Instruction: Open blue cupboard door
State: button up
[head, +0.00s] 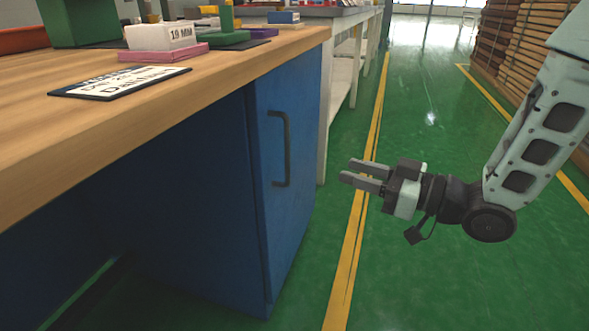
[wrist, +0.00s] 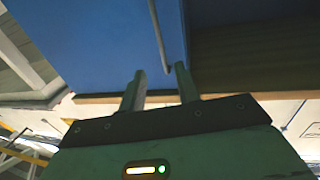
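The blue cupboard door (head: 296,170) is under the wooden workbench and looks shut. Its dark vertical bar handle (head: 281,150) is on the door's upper part. My gripper (head: 348,172) is to the right of the handle in the head view, its two fingers pointing at the door, with a gap visible between them. In the wrist view the blue door (wrist: 100,40) fills the upper left and the handle (wrist: 158,38) runs down to near the fingertips. My gripper (wrist: 161,78) is open and empty there, with the handle's end close to the opening. I cannot tell whether they touch.
The wooden workbench top (head: 120,115) overhangs the cupboard and holds a black label plate (head: 120,82) and several blocks. A pale shelf table (head: 345,75) stands behind. The green floor (head: 440,280) on the right is clear. Stacked planks (head: 520,45) stand at the back right.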

jog(key=b+x, duration=0.3)
jog(key=x, duration=1)
jog(key=shift+b, duration=0.4)
jog(key=shift+a+r, duration=0.1)
grip_shut()
